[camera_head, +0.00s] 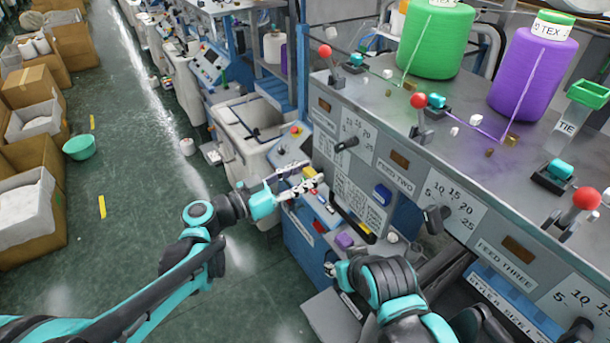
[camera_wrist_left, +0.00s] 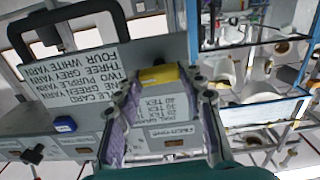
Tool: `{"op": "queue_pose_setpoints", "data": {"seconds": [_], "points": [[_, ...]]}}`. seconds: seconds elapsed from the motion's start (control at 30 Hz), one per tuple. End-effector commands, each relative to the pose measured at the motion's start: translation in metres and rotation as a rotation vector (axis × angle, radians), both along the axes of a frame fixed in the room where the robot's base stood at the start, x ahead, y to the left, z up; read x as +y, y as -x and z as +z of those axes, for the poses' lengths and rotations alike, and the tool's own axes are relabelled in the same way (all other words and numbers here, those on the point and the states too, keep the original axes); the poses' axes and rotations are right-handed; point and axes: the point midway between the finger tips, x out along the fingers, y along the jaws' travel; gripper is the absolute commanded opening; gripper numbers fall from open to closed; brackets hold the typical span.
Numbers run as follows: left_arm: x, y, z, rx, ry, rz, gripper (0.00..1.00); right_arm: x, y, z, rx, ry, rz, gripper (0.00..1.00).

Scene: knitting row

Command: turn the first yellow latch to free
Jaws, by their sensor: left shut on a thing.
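The first yellow latch (camera_head: 309,172) shows at the left end of the machine's front panel, partly hidden by my left gripper (camera_head: 300,186). In the left wrist view, the yellow latch (camera_wrist_left: 158,75) lies across the tips of my left gripper (camera_wrist_left: 160,85), which is shut on it. A second yellow piece (camera_head: 367,237) sits at the lower end of a black bar on the same panel. My right arm comes in at the bottom, near the panel's lower part. Only a small pale part of its right gripper (camera_head: 331,269) shows, and its fingers are mostly hidden.
A printed card panel (camera_wrist_left: 80,75) and a black handle (camera_wrist_left: 70,18) are close to the left gripper. Red-knobbed levers (camera_head: 418,101), a green cone (camera_head: 436,40) and a purple cone (camera_head: 532,70) stand on the machine top.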

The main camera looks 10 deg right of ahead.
Motion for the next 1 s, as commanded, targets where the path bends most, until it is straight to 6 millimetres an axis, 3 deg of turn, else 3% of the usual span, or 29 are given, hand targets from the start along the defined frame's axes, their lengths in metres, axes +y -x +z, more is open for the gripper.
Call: {"op": "queue_pose_setpoints", "data": {"seconds": [1.0], "points": [[0.001, -0.004, -0.003, 0.835, 0.304, 0.001, 0.10, 0.000, 0.000, -0.029, 0.000, 0.000, 0.000, 0.40]]}}
